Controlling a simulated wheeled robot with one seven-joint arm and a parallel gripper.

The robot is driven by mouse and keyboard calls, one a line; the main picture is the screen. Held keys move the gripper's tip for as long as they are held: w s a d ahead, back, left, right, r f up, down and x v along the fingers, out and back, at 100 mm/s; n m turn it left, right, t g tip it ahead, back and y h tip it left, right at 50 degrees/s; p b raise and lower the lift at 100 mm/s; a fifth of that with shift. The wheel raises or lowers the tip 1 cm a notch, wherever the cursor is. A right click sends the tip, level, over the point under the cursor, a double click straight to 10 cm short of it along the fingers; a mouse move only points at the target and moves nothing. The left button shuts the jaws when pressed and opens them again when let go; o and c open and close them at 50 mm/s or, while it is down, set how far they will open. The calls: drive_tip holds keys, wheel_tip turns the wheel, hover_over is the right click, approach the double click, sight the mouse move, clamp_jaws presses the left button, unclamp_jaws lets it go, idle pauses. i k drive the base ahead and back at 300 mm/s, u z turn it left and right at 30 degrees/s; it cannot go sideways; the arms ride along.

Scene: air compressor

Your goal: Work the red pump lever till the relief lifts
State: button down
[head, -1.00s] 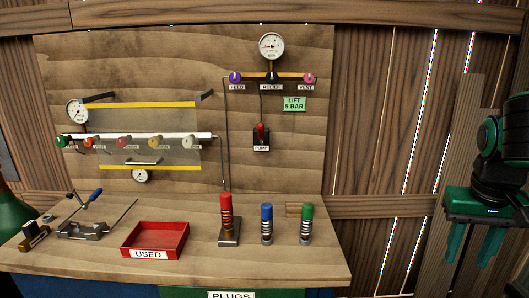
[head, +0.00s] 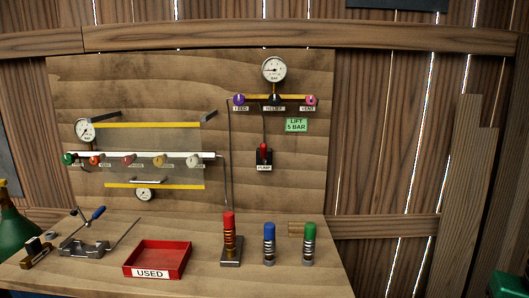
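The red pump lever (head: 264,152) stands upright on a small black base on the wooden backboard, with a label reading PUMP below it. A thin line runs up from it to a yellow manifold bar (head: 289,98). The bar carries a purple knob (head: 239,100) at the left, the black relief (head: 275,99) in the middle and a pink vent knob (head: 311,100) at the right. A round white gauge (head: 274,69) sits above; its reading is too small to tell. A green card (head: 297,125) reads LIFT 5 BAR. My gripper is out of view.
The bench (head: 205,281) holds a red USED tray (head: 157,259), a red-topped plug on a stand (head: 230,240), a blue-topped plug (head: 269,244), a green-topped plug (head: 309,244) and a clamp tool (head: 85,244). A valve rail (head: 140,155) crosses the board's left. Space before the pump lever is clear.

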sight(263, 147)
drive_tip(key=k, duration=1.3)
drive_tip(key=z, duration=0.1)
drive_tip(key=i, duration=1.9)
drive_tip(key=u, duration=0.65)
